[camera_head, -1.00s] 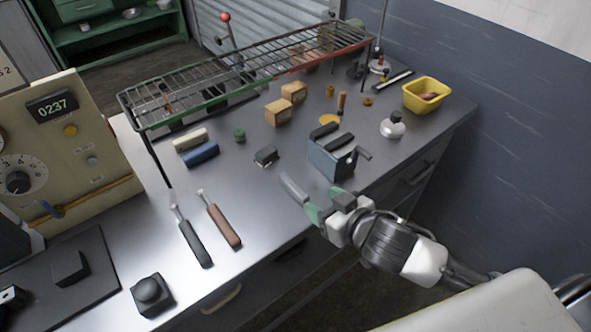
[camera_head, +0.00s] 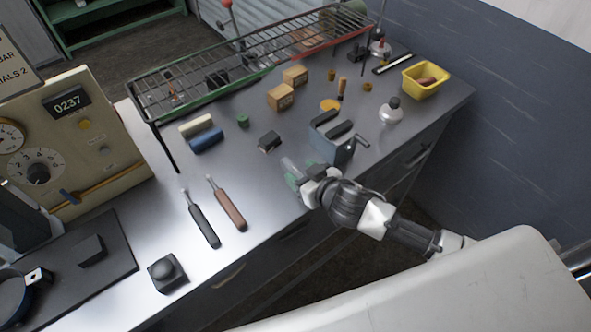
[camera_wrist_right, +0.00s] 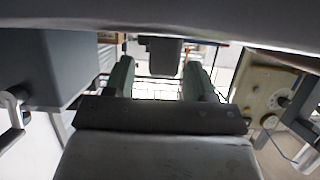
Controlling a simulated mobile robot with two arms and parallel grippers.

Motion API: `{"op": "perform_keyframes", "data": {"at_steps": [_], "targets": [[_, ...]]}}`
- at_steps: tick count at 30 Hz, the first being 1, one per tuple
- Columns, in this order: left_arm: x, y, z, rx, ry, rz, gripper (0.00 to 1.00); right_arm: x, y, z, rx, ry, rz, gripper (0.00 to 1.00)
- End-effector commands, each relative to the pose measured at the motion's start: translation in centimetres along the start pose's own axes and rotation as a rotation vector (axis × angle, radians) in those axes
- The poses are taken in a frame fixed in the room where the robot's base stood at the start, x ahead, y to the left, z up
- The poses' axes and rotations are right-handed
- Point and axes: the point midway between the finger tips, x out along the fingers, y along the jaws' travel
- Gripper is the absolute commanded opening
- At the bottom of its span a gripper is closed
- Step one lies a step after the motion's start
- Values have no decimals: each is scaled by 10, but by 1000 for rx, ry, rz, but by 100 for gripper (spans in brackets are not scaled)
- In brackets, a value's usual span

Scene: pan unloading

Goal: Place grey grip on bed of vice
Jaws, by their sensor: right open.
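A small dark grey block, which looks like the grey grip (camera_head: 269,142), lies on the bench left of the vice. In the right wrist view a dark block (camera_wrist_right: 165,55) shows ahead between the fingertips, apart from them. The vice (camera_head: 323,146) is a blue-grey body with black jaw pieces and a bent handle, near the bench's front edge. My right gripper (camera_head: 292,172), with green fingers, is open and empty, just front-left of the vice and in front of the grey block. The right wrist view shows the open fingers (camera_wrist_right: 160,82) and the vice (camera_wrist_right: 55,50) at left. My left gripper is not in view.
A long wire rack (camera_head: 250,62) stands behind. Wooden blocks (camera_head: 280,97), a blue cylinder (camera_head: 206,141) and a cream one (camera_head: 195,125) lie beyond the block. Two handled tools (camera_head: 228,208) lie left of the gripper. A yellow bin (camera_head: 425,80) stands at right.

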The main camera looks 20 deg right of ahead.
Motion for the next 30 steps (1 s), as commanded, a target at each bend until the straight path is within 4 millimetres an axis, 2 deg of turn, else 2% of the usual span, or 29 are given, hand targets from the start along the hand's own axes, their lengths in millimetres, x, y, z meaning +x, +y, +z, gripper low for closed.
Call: {"op": "perform_keyframes", "data": {"at_steps": [4,11,22,30], "targets": [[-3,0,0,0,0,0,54,12,0,0,0,0,0,55],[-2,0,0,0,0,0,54,13,-1,1,0,-1,-1,55],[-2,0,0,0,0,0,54,13,0,1,0,-1,0,1],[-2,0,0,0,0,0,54,12,0,-1,0,0,-1,1]]}}
